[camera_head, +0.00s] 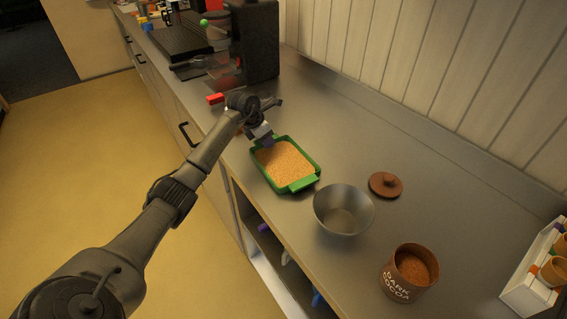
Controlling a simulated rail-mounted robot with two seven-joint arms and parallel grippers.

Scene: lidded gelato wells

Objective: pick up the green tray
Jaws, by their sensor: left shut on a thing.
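The green tray (304,183) is rectangular, with a handle at its near end, and it is filled with tan granules (284,163). It is on or just above the steel counter; I cannot tell if there is a gap under it. My left gripper (266,140) is at the tray's far end, shut on its rim or handle there. The fingertips are small and partly hidden by the gripper body. My right gripper is not in view.
A steel bowl (343,211) stands close to the tray's near end. A brown lid (385,185) and an open dark cocoa canister (409,272) are to the right. A black machine (257,42) stands beyond. The counter behind the tray is clear.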

